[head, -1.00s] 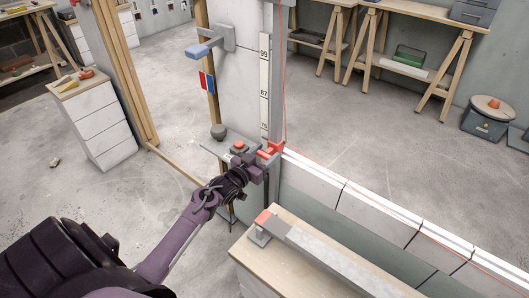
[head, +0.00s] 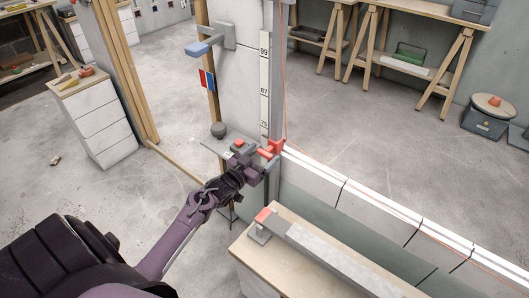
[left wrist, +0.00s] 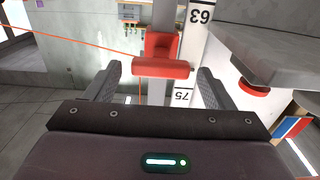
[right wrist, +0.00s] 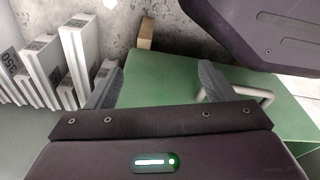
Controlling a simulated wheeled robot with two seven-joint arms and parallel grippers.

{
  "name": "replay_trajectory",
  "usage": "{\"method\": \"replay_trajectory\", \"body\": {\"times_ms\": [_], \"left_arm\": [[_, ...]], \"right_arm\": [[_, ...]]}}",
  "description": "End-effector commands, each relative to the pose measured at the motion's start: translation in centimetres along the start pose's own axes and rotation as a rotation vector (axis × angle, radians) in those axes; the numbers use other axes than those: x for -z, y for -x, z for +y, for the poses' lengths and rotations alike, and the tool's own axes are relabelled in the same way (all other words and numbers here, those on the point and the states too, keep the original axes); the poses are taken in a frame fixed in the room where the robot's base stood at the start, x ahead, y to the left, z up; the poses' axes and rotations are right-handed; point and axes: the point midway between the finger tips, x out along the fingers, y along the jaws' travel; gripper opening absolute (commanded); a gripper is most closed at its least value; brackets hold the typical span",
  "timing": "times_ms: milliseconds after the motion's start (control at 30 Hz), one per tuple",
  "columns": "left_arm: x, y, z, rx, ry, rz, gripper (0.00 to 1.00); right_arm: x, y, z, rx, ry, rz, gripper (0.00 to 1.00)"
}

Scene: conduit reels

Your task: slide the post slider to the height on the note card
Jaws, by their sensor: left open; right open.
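The red post slider (head: 277,146) sits low on the grey post's rail, just below the 75 mark of the white scale (head: 264,80). In the left wrist view the slider's red handle (left wrist: 162,68) lies across between the fingertips, with scale numbers 63 and 75 beside it. My left gripper (head: 264,157) is open, its fingers on either side of the handle, with gaps visible. My right gripper (right wrist: 160,80) is open and empty; it is outside the head view. I cannot make out a note card with a readable height.
A wooden bench (head: 255,252) with a long grey bar stands right of my left arm. A low white block wall (head: 380,212) runs off to the right. A green case (right wrist: 185,105) lies below my right gripper.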

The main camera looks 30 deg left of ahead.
Motion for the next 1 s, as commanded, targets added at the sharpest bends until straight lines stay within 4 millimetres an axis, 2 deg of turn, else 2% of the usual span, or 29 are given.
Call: {"method": "replay_trajectory", "body": {"times_ms": [100, 300, 467, 700, 867, 1000], "left_arm": [[-0.1, 2.2, 0.0, 0.0, 0.0, -0.003, 0.76], [0.0, 5.0, 0.0, 0.0, 0.0, -0.002, 0.76], [0.0, 5.9, 0.0, 0.0, 0.0, -0.001, 0.76], [0.0, 6.0, 0.0, 0.0, 0.0, -0.001, 0.76], [-0.3, 5.9, 0.7, 0.002, -0.006, -0.032, 0.76], [-1.3, 6.1, 3.2, 0.012, -0.033, -0.158, 0.76]], "right_arm": [[-0.6, -0.1, 0.1, -0.001, 0.0, -0.003, 0.76], [-1.4, -0.4, 0.1, -0.001, 0.001, -0.013, 0.76], [-1.3, -0.4, 0.1, -0.001, 0.002, -0.006, 0.76], [-1.3, -0.5, 0.1, -0.001, 0.002, -0.009, 0.76], [-1.3, -0.4, -0.2, 0.003, -0.001, -0.011, 0.55], [-1.3, -0.4, -0.1, 0.002, 0.0, -0.011, 0.38]]}}
